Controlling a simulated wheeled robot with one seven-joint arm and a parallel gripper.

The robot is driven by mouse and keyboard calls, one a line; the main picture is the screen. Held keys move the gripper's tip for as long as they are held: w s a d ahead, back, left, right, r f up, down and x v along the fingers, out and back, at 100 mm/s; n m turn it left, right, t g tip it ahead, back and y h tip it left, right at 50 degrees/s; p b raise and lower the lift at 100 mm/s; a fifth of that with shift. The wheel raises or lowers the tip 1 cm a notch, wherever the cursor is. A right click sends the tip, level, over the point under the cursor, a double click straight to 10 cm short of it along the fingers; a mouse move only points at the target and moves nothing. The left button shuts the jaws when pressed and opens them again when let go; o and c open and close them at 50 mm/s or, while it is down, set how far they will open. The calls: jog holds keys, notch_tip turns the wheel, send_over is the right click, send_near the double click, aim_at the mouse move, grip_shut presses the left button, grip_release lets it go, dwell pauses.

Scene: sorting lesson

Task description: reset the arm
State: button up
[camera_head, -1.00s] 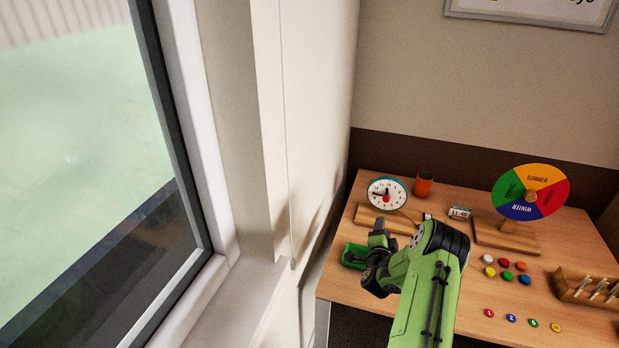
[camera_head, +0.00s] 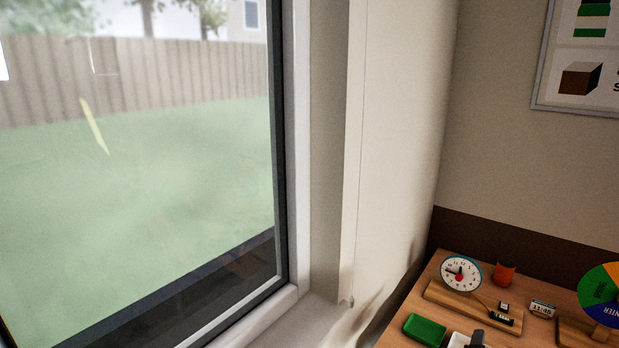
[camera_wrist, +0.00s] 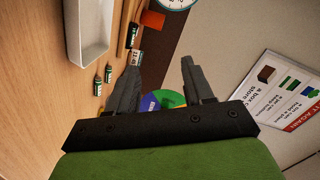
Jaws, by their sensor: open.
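My gripper (camera_wrist: 160,68) is open and empty in the wrist view, its two dark fingers apart with nothing between them. Beyond the fingers are part of the season wheel (camera_wrist: 150,103) and the brown wall band. In the head view only a dark tip, probably of my gripper, shows at the bottom edge, over the table by the white tray (camera_head: 458,341). The rest of my arm is out of that view.
The wooden table (camera_head: 447,262) holds a toy clock (camera_head: 461,273), an orange cup (camera_head: 505,273), a green tray (camera_head: 425,330), a small time card (camera_head: 542,309) and the season wheel (camera_head: 600,292). A window (camera_head: 150,180) and wall stand to the left. A poster (camera_wrist: 285,90) hangs on the wall.

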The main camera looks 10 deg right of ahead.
jog(key=w+a+r+n+t+y, duration=0.2)
jog(key=w+a+r+n+y, duration=0.5)
jog(key=a+r, duration=0.45)
jog(key=s+a+r+n+g+y+p, duration=0.1)
jog(key=s+a+r+n+g, duration=0.1)
jog(key=a+r+n, duration=0.35)
jog(key=s+a+r+n+g+y, duration=0.1)
jog(key=s+a+r+n+y, duration=0.15)
jog(key=a+r, duration=0.6)
jog(key=s+a+n+g, duration=0.1)
jog(key=s+a+n, duration=0.1)
jog(key=s+a, duration=0.3)
jog(key=s+a+r+n+g+y+p, duration=0.1)
jog(key=s+a, duration=0.3)
jog(key=s, duration=1)
jog(key=s+a+n+g, duration=0.3)
jog(key=s+a, duration=0.2)
jog(key=s, duration=0.5)
jog(key=shift+a+r+n, duration=0.15)
jog(key=shift+a+n, duration=0.15)
jog(key=shift+a, duration=0.05)
jog(key=shift+s, duration=0.1)
